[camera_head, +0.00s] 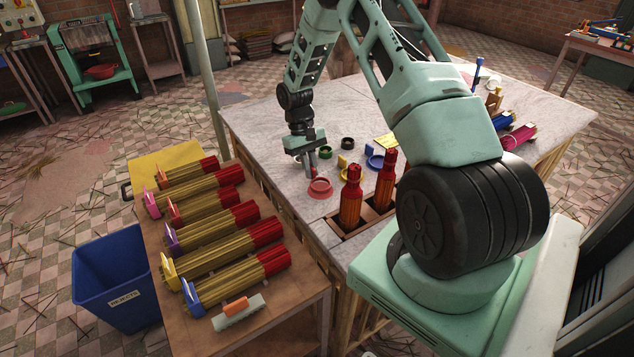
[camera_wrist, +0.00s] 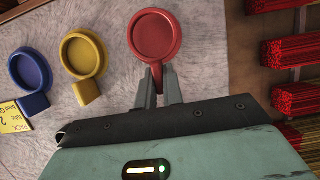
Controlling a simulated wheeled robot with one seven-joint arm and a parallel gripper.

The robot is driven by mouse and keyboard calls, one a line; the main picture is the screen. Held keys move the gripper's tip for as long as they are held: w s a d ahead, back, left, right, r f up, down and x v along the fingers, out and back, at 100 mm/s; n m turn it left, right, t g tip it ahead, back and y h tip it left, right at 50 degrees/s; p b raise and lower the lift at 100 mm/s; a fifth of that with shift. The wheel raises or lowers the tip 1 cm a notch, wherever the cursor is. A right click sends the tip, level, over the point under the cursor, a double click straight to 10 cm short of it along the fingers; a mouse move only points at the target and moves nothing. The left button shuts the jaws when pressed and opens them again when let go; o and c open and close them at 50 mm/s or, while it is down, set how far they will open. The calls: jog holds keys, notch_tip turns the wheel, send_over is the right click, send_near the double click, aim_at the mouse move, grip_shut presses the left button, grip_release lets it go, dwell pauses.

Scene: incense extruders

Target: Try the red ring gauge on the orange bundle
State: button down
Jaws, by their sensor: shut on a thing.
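The red ring gauge (camera_head: 320,187) is at the marble table's near left corner, its ring pointing away from my gripper in the wrist view (camera_wrist: 153,36). My gripper (camera_head: 311,166) is shut on its short handle, with the fingertips at the ring's edge (camera_wrist: 158,84). I cannot tell if the gauge touches the tabletop. Several yellow-brown stick bundles with red ends lie on the wooden side table, each with a coloured tag. The bundle at the far end (camera_head: 188,172) has a tag that looks orange (camera_head: 161,175). Red bundle ends (camera_wrist: 289,53) show at the wrist view's right.
Yellow (camera_wrist: 84,53) and blue (camera_wrist: 29,70) gauges lie beside the red one. Two orange-brown bottle shapes (camera_head: 351,198) stand in a wooden holder nearby. A blue bin (camera_head: 110,280) stands left of the side table. An orange block on a pale base (camera_head: 238,310) lies at its near end.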

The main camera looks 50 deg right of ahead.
aim_at(312, 168)
jog(key=shift+r+p, duration=1.1)
jog(key=shift+r, duration=0.7)
